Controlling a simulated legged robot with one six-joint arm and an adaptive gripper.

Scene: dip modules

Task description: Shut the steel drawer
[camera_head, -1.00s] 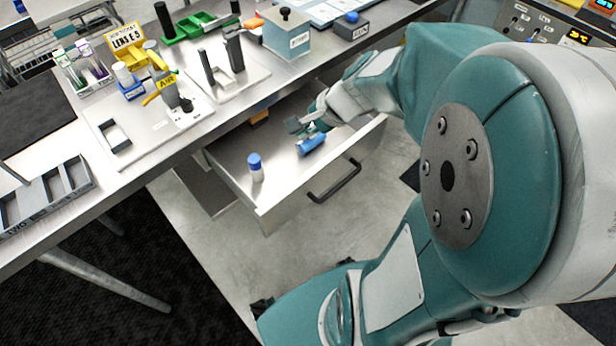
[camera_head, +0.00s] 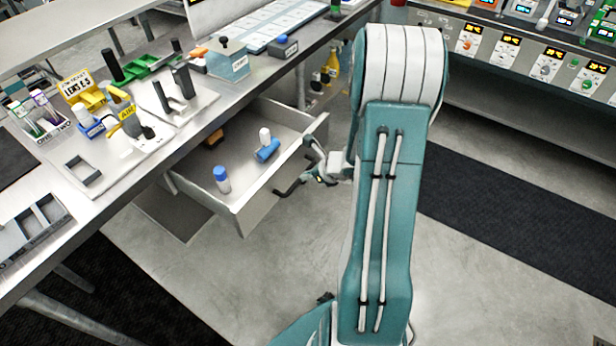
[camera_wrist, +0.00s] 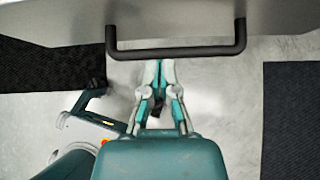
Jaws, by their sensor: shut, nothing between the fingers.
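The steel drawer (camera_head: 240,214) stands pulled out from under the bench top in the head view. It holds a blue-capped white bottle (camera_head: 222,179), a blue cylinder (camera_head: 267,151) with a white piece beside it, and a small orange-brown item (camera_head: 214,137) at the back. Its dark bar handle (camera_head: 291,187) is on the front face. My gripper (camera_head: 328,172) is outside the drawer, near the right part of its front. In the wrist view, my gripper (camera_wrist: 160,66) is shut and empty, its fingertips close to the handle (camera_wrist: 178,51). I cannot tell whether they touch it.
Open floor (camera_head: 240,280) lies before the drawer. An instrument console (camera_head: 520,60) stands at the back right.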

